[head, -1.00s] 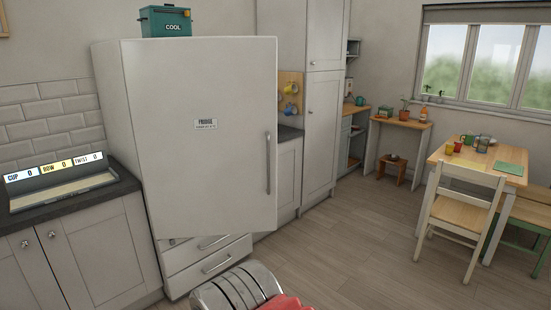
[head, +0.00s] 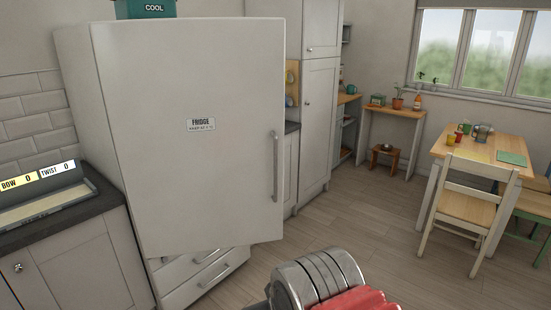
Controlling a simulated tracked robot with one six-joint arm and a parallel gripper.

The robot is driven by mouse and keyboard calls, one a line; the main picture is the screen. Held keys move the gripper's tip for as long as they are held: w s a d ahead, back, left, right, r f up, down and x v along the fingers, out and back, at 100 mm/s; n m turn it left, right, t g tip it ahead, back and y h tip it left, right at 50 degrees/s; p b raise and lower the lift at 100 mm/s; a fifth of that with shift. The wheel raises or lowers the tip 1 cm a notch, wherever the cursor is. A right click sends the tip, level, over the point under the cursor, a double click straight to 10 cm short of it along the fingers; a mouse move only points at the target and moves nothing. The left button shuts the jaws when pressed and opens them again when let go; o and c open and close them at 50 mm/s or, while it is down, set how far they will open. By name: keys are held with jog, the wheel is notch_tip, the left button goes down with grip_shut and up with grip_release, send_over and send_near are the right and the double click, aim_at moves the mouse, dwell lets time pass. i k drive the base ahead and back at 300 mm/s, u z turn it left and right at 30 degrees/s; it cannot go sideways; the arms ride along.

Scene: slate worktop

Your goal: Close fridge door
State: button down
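The white fridge (head: 105,120) stands at the left. Its door (head: 205,175) is ajar, hinged at the left with its right edge swung outward. The door's lower edge sits at an angle to the drawers below and overhangs them. A vertical metal handle (head: 276,167) is near the door's right edge, and a "FRIDGE" label is on its front. Ringed metal and red parts of my arm show at the bottom edge, below and right of the door, apart from it in the picture. No gripper fingers can be made out.
White drawers (head: 205,275) sit under the fridge door. A dark counter with a scoreboard tray (head: 45,200) is at the left. A teal "COOL" box (head: 145,9) is on top of the fridge. Open wooden floor (head: 350,225) lies to the right, then a table (head: 480,145) and chair (head: 462,205).

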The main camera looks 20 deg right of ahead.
aim_at(195, 106)
jog(key=u, duration=0.15)
jog(key=i, duration=1)
jog(key=u, duration=0.55)
